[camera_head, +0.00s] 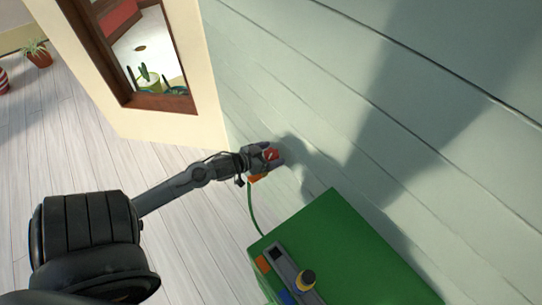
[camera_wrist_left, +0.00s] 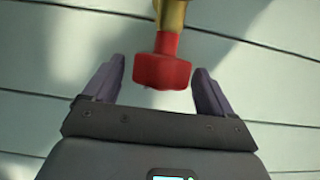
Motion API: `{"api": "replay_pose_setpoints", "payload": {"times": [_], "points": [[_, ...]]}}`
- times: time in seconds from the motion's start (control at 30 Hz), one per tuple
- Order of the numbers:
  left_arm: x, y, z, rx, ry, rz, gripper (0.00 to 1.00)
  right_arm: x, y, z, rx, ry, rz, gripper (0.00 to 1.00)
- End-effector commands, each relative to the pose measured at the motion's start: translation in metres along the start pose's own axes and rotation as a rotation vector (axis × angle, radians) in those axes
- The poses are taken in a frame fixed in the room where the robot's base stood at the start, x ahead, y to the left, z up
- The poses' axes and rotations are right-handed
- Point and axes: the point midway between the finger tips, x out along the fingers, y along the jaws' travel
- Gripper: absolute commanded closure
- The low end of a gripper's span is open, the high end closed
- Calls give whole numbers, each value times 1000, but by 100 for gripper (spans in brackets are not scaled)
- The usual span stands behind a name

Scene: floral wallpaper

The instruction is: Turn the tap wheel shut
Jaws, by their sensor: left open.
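The red tap wheel (camera_wrist_left: 162,68) sits on a brass tap stem (camera_wrist_left: 172,14) in front of the pale green plank wall. In the left wrist view my left gripper (camera_wrist_left: 155,82) is open, with one dark finger on each side of the wheel. A gap shows between each finger and the wheel. In the head view my left gripper (camera_head: 276,155) is at the wall, and the red wheel (camera_head: 270,154) shows small between its fingers. The rest of the tap is mostly hidden there. My right gripper is not in view.
A green box (camera_head: 340,240) stands by the wall below the tap, with a dark tool holder (camera_head: 287,268) on top. A thin green hose (camera_head: 251,208) hangs under the tap. A window (camera_head: 150,55) is at upper left.

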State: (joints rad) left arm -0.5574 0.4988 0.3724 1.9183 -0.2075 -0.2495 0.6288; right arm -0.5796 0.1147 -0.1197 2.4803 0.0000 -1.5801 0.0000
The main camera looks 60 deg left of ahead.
Motion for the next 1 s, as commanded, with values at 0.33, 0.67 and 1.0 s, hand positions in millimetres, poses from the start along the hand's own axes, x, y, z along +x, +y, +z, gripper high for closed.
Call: {"api": "replay_pose_setpoints", "payload": {"times": [0.33,0.67,1.0], "points": [[4,0,0,0,0,0,15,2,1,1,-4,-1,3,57],[4,0,0,0,0,0,61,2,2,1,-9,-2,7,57],[2,-1,-8,48,-4,104,66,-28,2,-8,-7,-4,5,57]]}}
